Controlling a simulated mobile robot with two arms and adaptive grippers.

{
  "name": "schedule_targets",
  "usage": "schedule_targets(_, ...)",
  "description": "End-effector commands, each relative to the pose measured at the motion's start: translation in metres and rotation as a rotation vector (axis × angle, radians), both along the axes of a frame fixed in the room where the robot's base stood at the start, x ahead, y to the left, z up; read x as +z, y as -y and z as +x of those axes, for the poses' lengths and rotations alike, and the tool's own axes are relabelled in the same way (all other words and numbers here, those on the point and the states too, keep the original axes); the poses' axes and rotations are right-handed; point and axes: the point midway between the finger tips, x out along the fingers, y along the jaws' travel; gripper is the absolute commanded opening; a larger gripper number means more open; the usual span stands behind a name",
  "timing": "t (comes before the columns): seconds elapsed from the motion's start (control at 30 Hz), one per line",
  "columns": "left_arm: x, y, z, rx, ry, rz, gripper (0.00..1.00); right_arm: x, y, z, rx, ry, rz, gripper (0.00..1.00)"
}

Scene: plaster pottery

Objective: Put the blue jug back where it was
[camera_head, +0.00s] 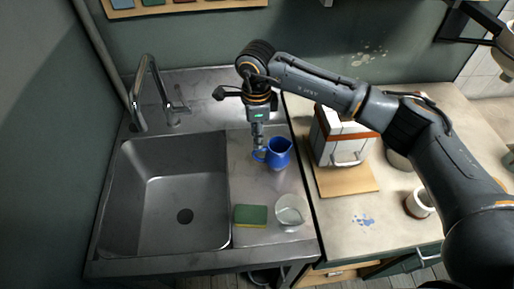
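The blue jug (279,153) stands upright, or very nearly so, on the metal drainboard right of the sink basin, with its handle to the left. My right gripper (258,147) points down from above, its fingertips at the jug's handle. The fingers look narrow from here, and I cannot tell whether they are closed on the handle or only beside it. I also cannot tell whether the jug's base touches the metal. My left gripper is not in view.
The empty sink basin (182,195) and tap (150,95) are at left. A green-yellow sponge (250,215) and a clear glass bowl (290,212) lie in front of the jug. A white-and-orange box (340,140) on a wooden board (345,182) and a cup (419,204) stand right.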

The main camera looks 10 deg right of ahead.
Motion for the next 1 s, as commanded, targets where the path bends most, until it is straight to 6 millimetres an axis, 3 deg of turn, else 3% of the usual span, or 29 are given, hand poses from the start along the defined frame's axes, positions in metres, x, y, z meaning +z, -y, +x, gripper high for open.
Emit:
schedule_targets(0.2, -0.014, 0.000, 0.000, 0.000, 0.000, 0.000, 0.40, 0.037, 0.000, 0.001, -0.001, 0.003, -0.001, 0.34)
schedule_targets(0.33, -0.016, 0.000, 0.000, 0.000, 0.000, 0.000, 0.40, 0.049, 0.000, 0.000, -0.001, 0.001, 0.000, 0.34)
schedule_targets(1.0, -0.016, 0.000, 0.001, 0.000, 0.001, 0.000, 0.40, 0.052, 0.000, 0.000, -0.001, -0.001, -0.001, 0.34)
